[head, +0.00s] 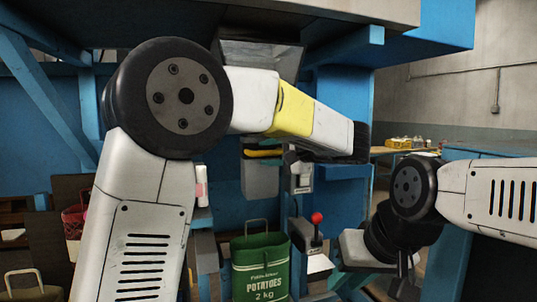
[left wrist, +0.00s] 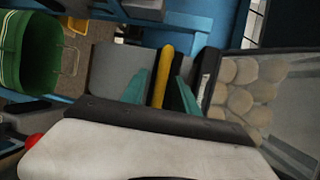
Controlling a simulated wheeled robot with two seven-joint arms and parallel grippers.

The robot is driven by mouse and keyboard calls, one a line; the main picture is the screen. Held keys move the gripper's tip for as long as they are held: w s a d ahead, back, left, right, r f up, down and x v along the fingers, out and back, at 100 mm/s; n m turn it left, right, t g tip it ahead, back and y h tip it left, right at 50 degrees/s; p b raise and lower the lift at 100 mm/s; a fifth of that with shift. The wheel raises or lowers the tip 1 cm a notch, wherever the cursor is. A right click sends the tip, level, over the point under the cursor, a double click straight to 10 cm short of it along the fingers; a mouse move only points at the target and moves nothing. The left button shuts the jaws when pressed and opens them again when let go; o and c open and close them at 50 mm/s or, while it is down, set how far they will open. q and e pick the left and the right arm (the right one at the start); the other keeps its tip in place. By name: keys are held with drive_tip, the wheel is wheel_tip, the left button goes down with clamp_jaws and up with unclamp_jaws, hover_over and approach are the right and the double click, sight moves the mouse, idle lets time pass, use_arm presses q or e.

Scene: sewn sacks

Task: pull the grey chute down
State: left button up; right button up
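The grey chute (head: 260,180) hangs under the hopper in the head view, partly behind my left arm. In the left wrist view the chute (left wrist: 112,72) is a grey panel beside a yellow bar handle (left wrist: 165,68). My left gripper (left wrist: 163,82) shows there as two teal fingers, one on each side of the yellow bar. Gaps show beside the bar, and I cannot tell whether the fingertips touch it.
A green potato sack (head: 260,268) stands open below the chute. A red-knobbed lever (head: 316,222) is right of it. Potatoes (left wrist: 245,85) lie behind a clear panel in the left wrist view. Blue frame posts (head: 345,120) stand around the chute.

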use_arm(q)
clamp_jaws()
idle(1.4)
